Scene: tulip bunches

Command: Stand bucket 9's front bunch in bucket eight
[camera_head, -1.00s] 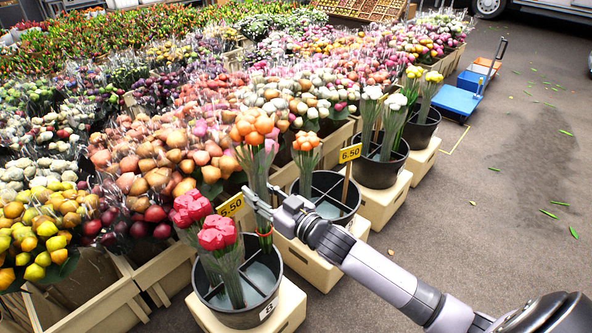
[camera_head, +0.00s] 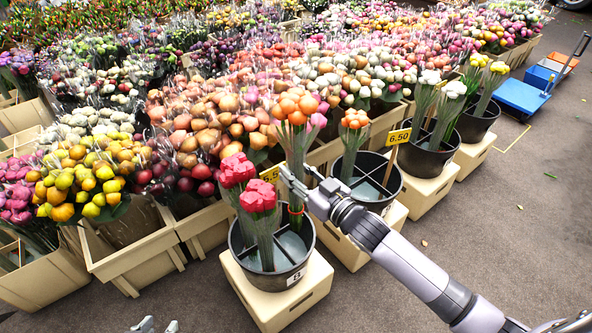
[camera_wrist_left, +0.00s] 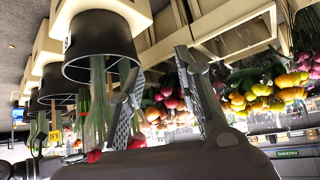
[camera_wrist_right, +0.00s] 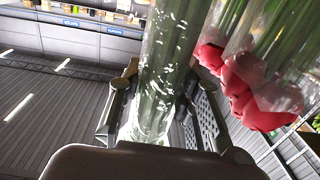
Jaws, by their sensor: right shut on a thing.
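Bucket eight (camera_head: 283,283) is the black divided bucket in front, with an "8" label. Two red bunches (camera_head: 238,172) (camera_head: 259,197) stand in it. My right gripper (camera_head: 288,180) is shut on the stems of a tall orange bunch (camera_head: 296,106), held upright over the back right part of bucket eight. Its stems fill the jaws in the right wrist view (camera_wrist_right: 158,90). The red band on its stems shows near the rim; whether the stem ends touch the bucket floor is hidden. Another orange bunch (camera_head: 354,121) stands in the middle bucket (camera_head: 384,203). My left gripper (camera_wrist_left: 165,90) is open and empty.
A yellow price sign (camera_head: 399,136) stands by the middle bucket, and another is partly hidden behind my right gripper. A third bucket (camera_head: 427,159) holds white bunches. Crates of flowers fill the left and back.

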